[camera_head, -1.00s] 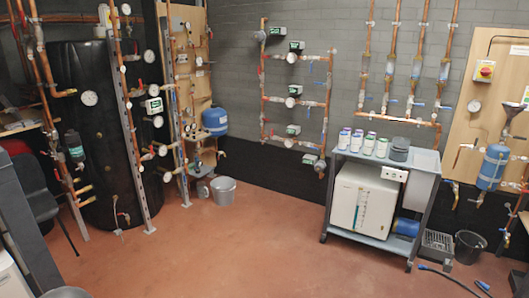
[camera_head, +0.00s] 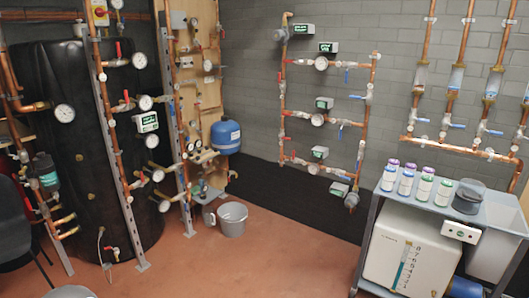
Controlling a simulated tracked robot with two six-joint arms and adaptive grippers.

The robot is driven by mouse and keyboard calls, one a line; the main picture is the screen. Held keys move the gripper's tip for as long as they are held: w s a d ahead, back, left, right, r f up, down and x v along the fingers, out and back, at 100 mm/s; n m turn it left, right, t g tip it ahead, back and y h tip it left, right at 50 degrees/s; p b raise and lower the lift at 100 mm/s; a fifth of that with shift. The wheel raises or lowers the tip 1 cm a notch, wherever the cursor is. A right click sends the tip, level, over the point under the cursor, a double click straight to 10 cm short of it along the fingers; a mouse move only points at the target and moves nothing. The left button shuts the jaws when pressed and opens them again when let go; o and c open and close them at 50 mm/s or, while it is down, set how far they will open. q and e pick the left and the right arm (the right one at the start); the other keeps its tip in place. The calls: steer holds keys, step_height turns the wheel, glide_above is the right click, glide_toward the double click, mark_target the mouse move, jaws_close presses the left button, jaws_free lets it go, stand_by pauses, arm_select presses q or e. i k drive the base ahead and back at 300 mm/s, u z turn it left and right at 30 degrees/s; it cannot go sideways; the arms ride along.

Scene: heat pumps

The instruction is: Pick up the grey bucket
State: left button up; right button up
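A light grey bucket (camera_head: 232,218) stands upright on the red floor near the back wall, just right of the pipe rig. Its open top faces up and looks empty. The rim of another round grey container (camera_head: 68,292) shows at the bottom left edge, mostly cut off. Neither of my grippers shows in the head view.
A black tank (camera_head: 85,130) and copper pipe frames fill the left. A blue vessel (camera_head: 226,136) hangs above the bucket. A wheeled trolley (camera_head: 372,235) with several jars stands at the right. The red floor (camera_head: 250,268) in front of the bucket is clear.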

mark_target(233, 216)
steer(key=u, duration=0.15)
steer(key=i, duration=1.7)
steer(key=u, duration=0.55)
steer(key=i, duration=1.75)
steer(key=u, duration=0.5)
steer(key=i, duration=0.6)
